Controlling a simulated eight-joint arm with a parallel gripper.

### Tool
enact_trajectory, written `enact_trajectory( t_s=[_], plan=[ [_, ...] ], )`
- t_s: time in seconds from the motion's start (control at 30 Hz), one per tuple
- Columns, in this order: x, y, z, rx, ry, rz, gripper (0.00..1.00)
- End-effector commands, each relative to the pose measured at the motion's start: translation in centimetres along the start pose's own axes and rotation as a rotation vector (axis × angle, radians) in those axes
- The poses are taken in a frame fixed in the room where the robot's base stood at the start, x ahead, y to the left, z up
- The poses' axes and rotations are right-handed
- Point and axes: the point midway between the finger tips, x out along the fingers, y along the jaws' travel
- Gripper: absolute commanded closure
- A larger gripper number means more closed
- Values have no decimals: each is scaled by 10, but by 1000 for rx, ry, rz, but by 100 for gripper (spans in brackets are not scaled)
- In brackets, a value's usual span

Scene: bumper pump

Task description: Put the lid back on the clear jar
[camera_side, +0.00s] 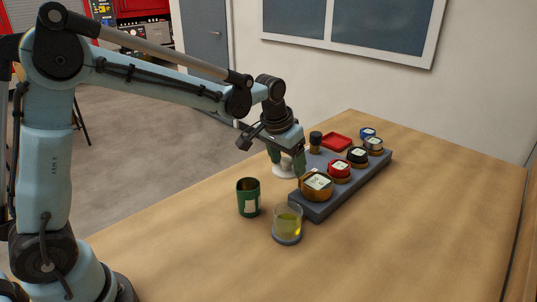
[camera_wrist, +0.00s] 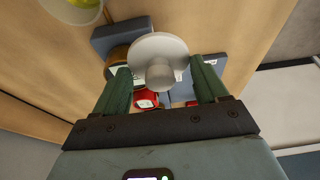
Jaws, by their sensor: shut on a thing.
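The clear jar (camera_side: 288,224) stands upright on the table with yellow-green contents and an open top. Its edge also shows at the top left of the wrist view (camera_wrist: 72,10). The lid is a white disc with a round knob (camera_wrist: 158,50). My gripper (camera_wrist: 161,75) is shut on the lid, with the knob between its green fingers. In the side view my gripper (camera_side: 285,160) holds the white lid (camera_side: 284,171) behind the jar, left of the grey rack. The exact finger contact on the knob is hard to see.
A grey rack (camera_side: 322,209) holds several small labelled containers, with a gold one (camera_side: 317,191) at the near end. A dark green cup (camera_side: 248,202) stands left of the jar. A red tray (camera_side: 336,141) lies behind the rack. The table's front right is clear.

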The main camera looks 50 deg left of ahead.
Motion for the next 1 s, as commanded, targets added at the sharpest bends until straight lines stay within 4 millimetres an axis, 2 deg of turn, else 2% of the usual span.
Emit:
enact_trajectory(
  t_s=[0.23, 0.4, 0.6, 0.77, 1.0],
  plan=[
    [-19, 25, 10, 3, 0, 1, 56],
    [-41, 51, 31, 5, 0, 2, 56],
    [-58, 70, 53, 2, 0, 3, 56],
    [-59, 73, 58, 0, 1, 2, 56],
    [-43, 73, 63, -1, 1, 2, 56]
  ],
)
